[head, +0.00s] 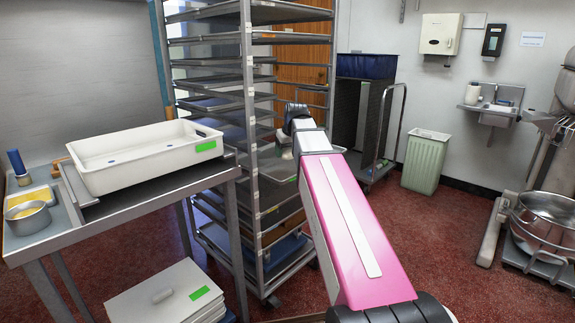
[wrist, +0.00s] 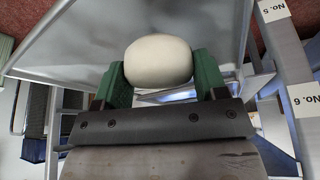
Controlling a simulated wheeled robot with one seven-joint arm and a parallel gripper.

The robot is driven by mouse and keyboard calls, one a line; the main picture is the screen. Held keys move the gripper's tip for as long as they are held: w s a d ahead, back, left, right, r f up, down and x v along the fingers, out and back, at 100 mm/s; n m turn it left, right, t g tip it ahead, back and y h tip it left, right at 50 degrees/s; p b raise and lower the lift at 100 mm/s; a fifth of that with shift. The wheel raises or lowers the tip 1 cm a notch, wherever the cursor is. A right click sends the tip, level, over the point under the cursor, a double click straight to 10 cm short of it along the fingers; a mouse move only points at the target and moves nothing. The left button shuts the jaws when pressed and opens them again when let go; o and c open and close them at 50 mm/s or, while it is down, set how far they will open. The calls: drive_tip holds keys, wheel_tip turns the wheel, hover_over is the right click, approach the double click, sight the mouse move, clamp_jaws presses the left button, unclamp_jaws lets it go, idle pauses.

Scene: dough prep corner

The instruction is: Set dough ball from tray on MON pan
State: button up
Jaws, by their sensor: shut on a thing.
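My gripper (wrist: 160,82) has green fingers. In the wrist view it is shut on a smooth cream dough ball (wrist: 158,60), with one finger on each side. A grey metal pan (wrist: 70,38) fills much of the wrist view behind the ball; I cannot tell whether the ball touches it. In the head view my arm reaches to the tall metal rack (head: 247,130), and my gripper and the ball are mostly hidden there. No MON label is readable on any pan. The white tray (head: 140,176) stands on the table at the left; no dough ball shows in it.
The rack holds several pans, and its posts stand close around my gripper. "No. 5" (wrist: 272,10) and "No. 6" (wrist: 308,101) labels show in the wrist view. The steel table (head: 110,222) carries a small metal bowl (head: 28,217). The red floor at right is mostly open.

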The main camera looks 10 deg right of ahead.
sight(287, 173)
drive_tip(key=shift+f, duration=3.05)
drive_tip(key=o, duration=1)
drive_tip(key=shift+f, duration=0.1)
drive_tip(key=shift+c, duration=0.2)
drive_tip(key=v, duration=1.2)
